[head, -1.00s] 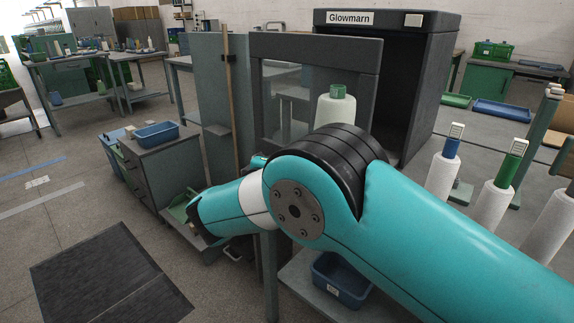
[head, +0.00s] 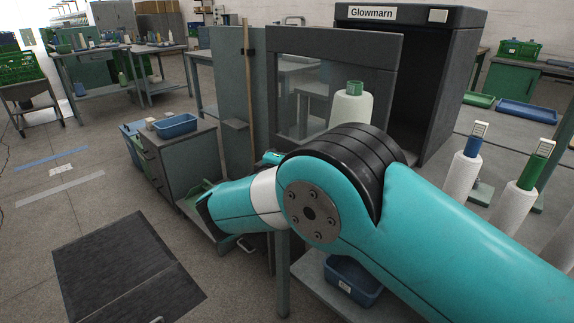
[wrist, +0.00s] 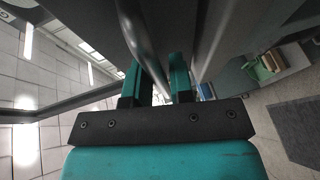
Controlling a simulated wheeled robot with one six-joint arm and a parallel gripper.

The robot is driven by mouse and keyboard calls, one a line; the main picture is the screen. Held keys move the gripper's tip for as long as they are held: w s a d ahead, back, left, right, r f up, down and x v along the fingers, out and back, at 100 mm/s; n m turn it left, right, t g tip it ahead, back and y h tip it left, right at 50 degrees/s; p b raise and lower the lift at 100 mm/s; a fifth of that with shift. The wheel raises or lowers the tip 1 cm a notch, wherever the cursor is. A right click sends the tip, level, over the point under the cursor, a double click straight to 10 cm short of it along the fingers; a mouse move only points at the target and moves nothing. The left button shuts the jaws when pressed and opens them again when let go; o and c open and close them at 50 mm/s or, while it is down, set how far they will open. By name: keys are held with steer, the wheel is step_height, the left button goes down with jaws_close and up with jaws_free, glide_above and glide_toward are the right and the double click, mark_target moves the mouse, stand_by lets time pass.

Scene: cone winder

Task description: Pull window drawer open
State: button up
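The window drawer appears to be the dark-grey framed panel (head: 398,58) with a clear pane, standing in front of the dark cabinet labelled Glowmarn (head: 443,32). It stands out to the left of the cabinet's dark opening. My teal arm bends in front of the panel's lower part, and my gripper is hidden in the head view. In the wrist view, my gripper (wrist: 164,75) has its two teal fingers on either side of a smooth grey bar (wrist: 166,60), which looks like a handle. I cannot tell whether the fingers press on it.
A grey-green cabinet (head: 183,152) with a blue bin (head: 175,124) stands left. A white cone (head: 350,113) stands behind my arm. A blue bin (head: 350,283) sits on a low shelf. More cones (head: 462,177) stand right. A dark mat (head: 125,268) lies on open floor.

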steer(key=v, duration=1.7)
steer(key=shift+a+r, duration=0.1)
steer(key=w+d+r+m+g+y, duration=0.1)
steer(key=w+d+m+g, duration=0.1)
steer(key=d+g, duration=0.35)
steer(key=w+d+r+m+g+y, duration=0.1)
steer(key=d+m+g, duration=0.1)
steer(key=d, duration=0.6)
steer(key=s+d+r+m+g+y, duration=0.1)
steer(key=s+d+m+g+y, duration=0.15)
steer(key=s+d, duration=0.35)
steer(key=s+d+r+g+y, duration=0.2)
steer(key=s+d+g, duration=0.1)
steer(key=s, duration=0.7)
steer(key=s+d+r+g+y, duration=0.2)
steer(key=s, duration=0.8)
step_height(320, 180, up, 14)
steer(key=p, duration=1.4)
steer(key=shift+w, duration=0.45)
